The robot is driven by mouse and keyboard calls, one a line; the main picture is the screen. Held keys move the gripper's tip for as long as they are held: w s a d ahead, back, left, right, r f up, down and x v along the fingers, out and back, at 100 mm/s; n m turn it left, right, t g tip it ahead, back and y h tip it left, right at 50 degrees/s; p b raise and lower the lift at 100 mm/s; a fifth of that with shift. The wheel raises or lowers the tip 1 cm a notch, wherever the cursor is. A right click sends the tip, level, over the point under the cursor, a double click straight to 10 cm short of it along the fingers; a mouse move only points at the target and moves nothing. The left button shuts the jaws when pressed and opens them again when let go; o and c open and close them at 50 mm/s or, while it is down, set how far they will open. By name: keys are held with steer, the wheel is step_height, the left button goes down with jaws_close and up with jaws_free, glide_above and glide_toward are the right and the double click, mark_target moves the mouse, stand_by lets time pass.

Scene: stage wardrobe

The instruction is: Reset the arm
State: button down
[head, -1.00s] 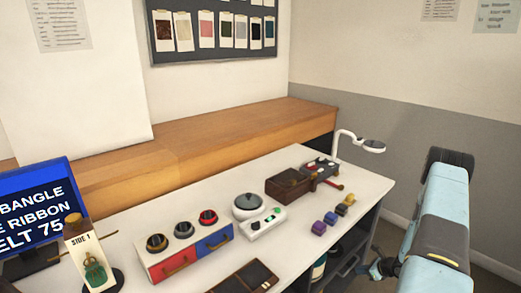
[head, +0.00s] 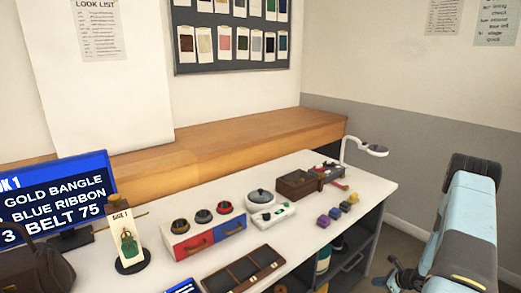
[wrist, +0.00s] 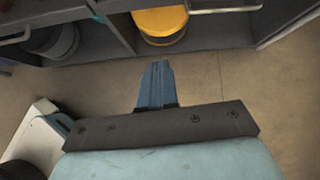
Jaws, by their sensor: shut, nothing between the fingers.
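My gripper (wrist: 157,84) is shut and empty in the wrist view. Its dark blue fingers lie together above the bare floor, in front of the open shelves under the table. In the head view my gripper (head: 393,277) is small, low at the right, beyond the end of my light blue arm (head: 464,225). It is right of the white table (head: 370,196) and below its top. It appears to touch nothing.
The table holds a red and blue drawer box (head: 207,240), a dark tray (head: 243,270), a brown case (head: 297,184) and a lamp (head: 376,150). A screen (head: 62,200) and dark bag (head: 35,268) are at left. A yellow-lidded container (wrist: 160,22) stands on the shelf.

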steer(key=w+a+r+n+y, duration=0.1)
steer(key=w+a+r+n, duration=0.1)
steer(key=r, duration=0.4)
steer(key=w+a+r+n, duration=0.2)
steer(key=r, duration=0.5)
steer(key=s+a+r+n+g, duration=0.15)
steer(key=a+r+n, duration=0.3)
steer(key=r, duration=0.55)
steer(key=s+a+r+n+g, duration=0.1)
steer(key=s+a+r+n, duration=0.3)
steer(key=r, duration=0.6)
steer(key=w+a+r+n+g, duration=0.1)
steer(key=a+r+n, duration=0.1)
steer(key=a+r, duration=0.5)
steer(key=s+a+r+n+h, duration=0.2)
steer(key=s+a+r+n, duration=0.25)
steer(key=s+r, duration=0.6)
steer(key=s+a+r+n+h, duration=0.3)
steer(key=s+r+n, duration=0.2)
steer(key=s+r, duration=0.55)
steer(key=s+d+r+n+t+h, duration=0.1)
steer(key=s+r+n+t, duration=0.1)
steer(key=s, duration=0.7)
steer(key=shift+s+n+h, duration=0.35)
steer(key=shift+n+h, duration=0.05)
steer(key=shift+n, duration=0.3)
steer(key=shift+d, duration=0.1)
